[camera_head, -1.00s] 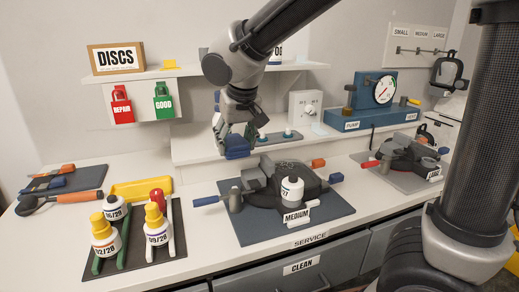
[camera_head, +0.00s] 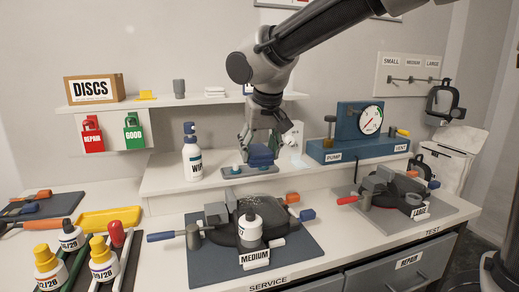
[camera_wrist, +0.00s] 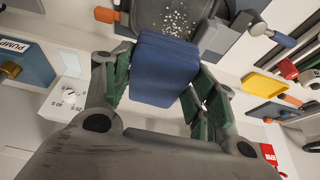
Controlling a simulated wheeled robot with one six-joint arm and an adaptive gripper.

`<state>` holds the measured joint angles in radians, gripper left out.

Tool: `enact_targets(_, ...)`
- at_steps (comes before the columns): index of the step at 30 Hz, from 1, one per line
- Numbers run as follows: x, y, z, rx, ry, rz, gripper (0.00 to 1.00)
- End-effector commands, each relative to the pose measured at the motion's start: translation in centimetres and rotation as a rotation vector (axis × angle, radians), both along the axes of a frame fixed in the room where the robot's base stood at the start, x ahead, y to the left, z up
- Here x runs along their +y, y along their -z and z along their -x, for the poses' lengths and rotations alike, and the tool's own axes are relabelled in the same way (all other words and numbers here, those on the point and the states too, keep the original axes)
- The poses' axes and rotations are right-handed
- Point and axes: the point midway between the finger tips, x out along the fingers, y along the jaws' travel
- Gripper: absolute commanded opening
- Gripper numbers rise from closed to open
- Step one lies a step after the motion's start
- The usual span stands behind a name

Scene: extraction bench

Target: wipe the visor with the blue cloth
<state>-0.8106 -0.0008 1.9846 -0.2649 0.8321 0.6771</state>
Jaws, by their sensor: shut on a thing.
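My gripper (camera_head: 261,150) is shut on the blue cloth (camera_head: 259,156), a folded pad, and holds it in the air behind the medium fixture (camera_head: 212,213). In the wrist view the cloth (camera_wrist: 165,70) sits between the green fingers. A dark, curved piece with white specks (camera_wrist: 176,18), which looks like the visor, lies just beyond the cloth in that view.
A spray bottle (camera_head: 193,160) stands on the raised ledge left of my gripper. A blue pump unit (camera_head: 362,148) with a gauge stands to the right. The large fixture (camera_head: 395,195) is right of the medium one. Bottles and a yellow tray (camera_head: 108,219) occupy the left.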

Motion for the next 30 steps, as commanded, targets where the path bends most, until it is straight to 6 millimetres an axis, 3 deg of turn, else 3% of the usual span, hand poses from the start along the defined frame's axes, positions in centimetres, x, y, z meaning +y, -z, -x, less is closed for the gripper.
enact_targets(15,0.0,5.2,0.0,0.002,0.000,0.001,0.39)
enact_targets(30,0.0,5.9,0.0,-0.001,0.000,0.000,0.39)
